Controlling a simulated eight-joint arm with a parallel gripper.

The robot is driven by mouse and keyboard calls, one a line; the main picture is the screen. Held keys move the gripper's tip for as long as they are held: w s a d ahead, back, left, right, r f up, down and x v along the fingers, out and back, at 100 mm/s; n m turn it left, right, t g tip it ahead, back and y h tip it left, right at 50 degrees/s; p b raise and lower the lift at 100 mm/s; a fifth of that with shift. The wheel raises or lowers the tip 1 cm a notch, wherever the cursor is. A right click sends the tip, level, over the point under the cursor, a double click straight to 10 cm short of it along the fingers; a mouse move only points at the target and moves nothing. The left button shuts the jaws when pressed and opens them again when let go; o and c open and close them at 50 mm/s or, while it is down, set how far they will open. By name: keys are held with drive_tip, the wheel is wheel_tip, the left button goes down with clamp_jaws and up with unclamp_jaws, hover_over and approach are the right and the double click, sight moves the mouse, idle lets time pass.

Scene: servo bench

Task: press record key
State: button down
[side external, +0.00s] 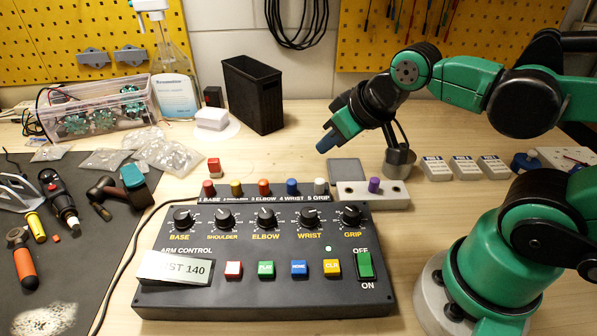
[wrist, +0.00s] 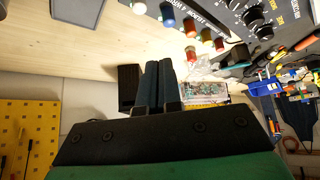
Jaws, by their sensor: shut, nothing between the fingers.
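The black control box (side external: 265,292) lies on the wooden bench, with a row of small square keys along its front. My gripper (side external: 325,146) is shut and empty, in the air behind the box. Its two dark fingers lie together in the wrist view (wrist: 160,75). The key row is not visible in the wrist view; the box's knobs show at its top right.
A white card (side external: 175,267) leans on the box's front left. Coloured plugs (side external: 264,188) stand along its back edge. A grey block with a purple knob (side external: 372,193) sits behind its right end. A black bin (side external: 252,94) stands farther back. Tools cover the dark mat at left.

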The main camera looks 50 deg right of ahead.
drive_tip(key=w+a+r+n+y, duration=0.1)
drive_tip(key=a+n+y, duration=0.1)
drive_tip(key=a+n, duration=0.6)
drive_tip(key=r+n+t+y, duration=0.1)
drive_tip(key=n+y, duration=0.1)
drive_tip(key=n, duration=0.4)
hover_over(239, 268)
drive_tip(key=shift+f, duration=4.4)
drive_tip(key=shift+f, duration=0.15)
drive_tip(key=shift+f, duration=0.3)
drive_tip(key=shift+r, duration=0.1)
